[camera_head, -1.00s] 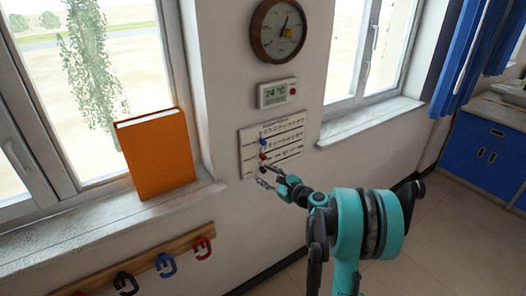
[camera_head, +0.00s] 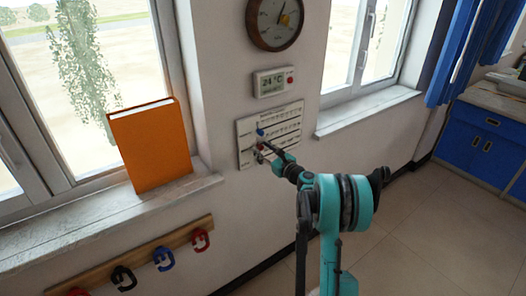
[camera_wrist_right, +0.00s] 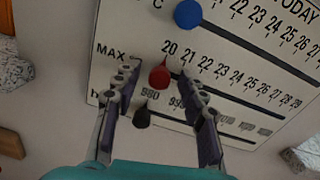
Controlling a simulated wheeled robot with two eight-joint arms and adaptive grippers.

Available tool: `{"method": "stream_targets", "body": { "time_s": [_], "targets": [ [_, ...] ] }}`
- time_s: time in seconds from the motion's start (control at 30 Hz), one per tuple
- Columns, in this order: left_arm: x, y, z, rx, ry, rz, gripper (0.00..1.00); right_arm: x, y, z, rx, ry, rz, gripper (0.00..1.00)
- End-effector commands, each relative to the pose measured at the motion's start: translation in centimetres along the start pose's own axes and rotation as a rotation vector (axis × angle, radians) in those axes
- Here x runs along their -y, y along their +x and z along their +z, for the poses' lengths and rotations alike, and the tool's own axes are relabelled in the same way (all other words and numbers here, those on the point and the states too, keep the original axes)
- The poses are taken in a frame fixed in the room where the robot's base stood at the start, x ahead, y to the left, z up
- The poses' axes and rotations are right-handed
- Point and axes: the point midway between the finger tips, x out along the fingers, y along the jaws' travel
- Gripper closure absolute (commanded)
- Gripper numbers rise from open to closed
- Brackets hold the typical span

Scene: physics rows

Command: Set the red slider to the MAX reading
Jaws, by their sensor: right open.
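A white panel (camera_head: 285,122) with three slider rows hangs on the wall. In the right wrist view, the red slider (camera_wrist_right: 159,77) is in the middle row, marked MAX, near the low end of its scale by the number 20. A blue knob (camera_wrist_right: 188,14) is in the row above and a black knob (camera_wrist_right: 142,115) in the row below. My right gripper (camera_wrist_right: 160,70) is open, with one finger on each side of the red slider; I cannot tell whether either touches it. In the head view, my right gripper (camera_head: 268,149) partly covers the lower knobs. My left gripper is out of view.
A small display (camera_head: 273,82) and a round clock (camera_head: 275,22) are above the panel. An orange book (camera_head: 150,145) stands on the left windowsill. A hook rail (camera_head: 140,258) is low on the wall. The floor at right is clear.

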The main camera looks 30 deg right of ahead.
Motion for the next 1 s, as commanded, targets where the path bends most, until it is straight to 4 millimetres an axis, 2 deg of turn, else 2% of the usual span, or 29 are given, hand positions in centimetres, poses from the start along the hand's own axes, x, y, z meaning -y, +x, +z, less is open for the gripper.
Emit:
{"method": "stream_targets", "body": {
  "time_s": [0.13,0.17,0.3,0.53,0.67,0.77,1.0],
  "targets": [
    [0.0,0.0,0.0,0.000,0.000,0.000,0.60,0.0,0.0,0.0,0.000,0.000,0.000,0.58],
    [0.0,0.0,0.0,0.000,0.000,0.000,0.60,0.0,0.0,0.0,0.000,0.000,0.000,0.63],
    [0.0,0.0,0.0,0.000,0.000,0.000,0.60,0.0,0.0,0.0,0.000,0.000,0.001,1.00],
    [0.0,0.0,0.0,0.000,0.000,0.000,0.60,0.1,0.0,0.0,0.000,-0.001,0.000,1.00],
    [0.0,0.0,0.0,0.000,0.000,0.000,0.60,1.2,-0.1,-0.2,0.000,-0.001,0.000,1.00],
    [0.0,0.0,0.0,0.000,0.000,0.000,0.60,3.0,-0.2,-0.5,0.000,-0.001,-0.003,1.00],
    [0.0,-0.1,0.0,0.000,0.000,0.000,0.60,9.2,-0.4,-1.4,0.000,0.000,-0.003,1.00]
  ]
}}
